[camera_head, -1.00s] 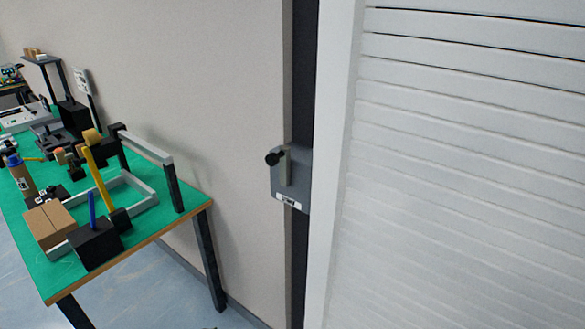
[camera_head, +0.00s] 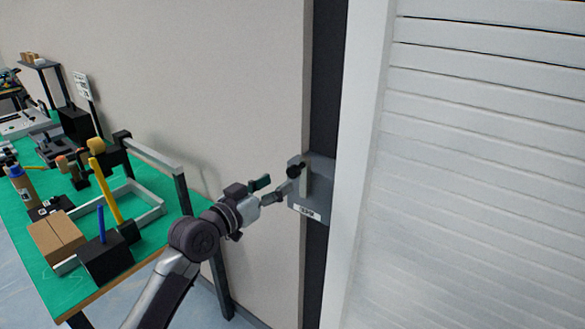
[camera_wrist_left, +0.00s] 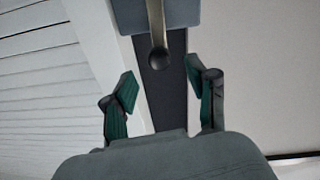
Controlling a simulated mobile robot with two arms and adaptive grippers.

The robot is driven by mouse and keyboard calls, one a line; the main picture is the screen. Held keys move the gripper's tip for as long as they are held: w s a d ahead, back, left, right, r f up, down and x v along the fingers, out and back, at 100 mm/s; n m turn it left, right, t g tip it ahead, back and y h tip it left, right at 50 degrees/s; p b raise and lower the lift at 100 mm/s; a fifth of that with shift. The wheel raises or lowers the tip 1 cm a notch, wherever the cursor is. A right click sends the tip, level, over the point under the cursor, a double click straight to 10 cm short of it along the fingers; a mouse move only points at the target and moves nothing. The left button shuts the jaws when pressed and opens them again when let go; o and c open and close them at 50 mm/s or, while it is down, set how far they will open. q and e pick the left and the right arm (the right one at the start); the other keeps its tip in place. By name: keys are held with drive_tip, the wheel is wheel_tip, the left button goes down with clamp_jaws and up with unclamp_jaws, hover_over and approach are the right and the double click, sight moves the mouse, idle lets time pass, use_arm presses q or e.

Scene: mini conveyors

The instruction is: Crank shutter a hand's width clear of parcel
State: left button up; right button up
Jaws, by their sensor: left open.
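The white slatted shutter (camera_head: 480,170) fills the right of the head view; its bottom edge and any parcel under it are out of view. The crank, a pale arm with a black knob (camera_head: 295,171), sits on a grey wall plate (camera_head: 321,190) beside the shutter frame. My left gripper (camera_head: 271,190) is open, just left of the knob and apart from it. In the left wrist view the knob (camera_wrist_left: 159,59) lies ahead of the open fingers (camera_wrist_left: 162,92), roughly midway between them, with nothing held. My right gripper is not in view.
A green-topped table (camera_head: 160,236) stands at the left against the wall. It bears a cardboard box (camera_head: 57,238), a black block (camera_head: 105,260), a yellow-handled tool (camera_head: 104,190) and a metal rail. Bare wall (camera_head: 220,90) lies between table and crank plate.

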sight(291, 174)
use_arm(q)
drive_tip(key=p+x, duration=0.1)
drive_tip(key=x, duration=0.5)
drive_tip(key=shift+s, duration=0.1)
drive_tip(key=shift+w+d, duration=0.3)
drive_tip(key=shift+w, duration=0.15)
clamp_jaws()
